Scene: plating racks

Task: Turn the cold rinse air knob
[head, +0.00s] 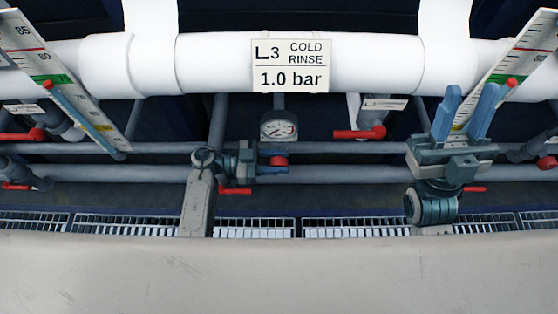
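The sign (290,65) reads "L3 COLD RINSE 1.0 bar" and is on the thick white pipe. A small gauge (279,127) with red marks hangs below it; its reading is too small to make out. A small red knob (279,161) sits under the gauge. My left gripper (268,161) points right, its tip at the knob or just in front of it; contact and finger gap cannot be told.
A red lever (362,132) is right of the gauge, and another (236,190) is below my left gripper. Slanted scales (66,75) and (503,75) stand at both sides. Grey pipes run across behind. A pale surface (280,272) fills the front.

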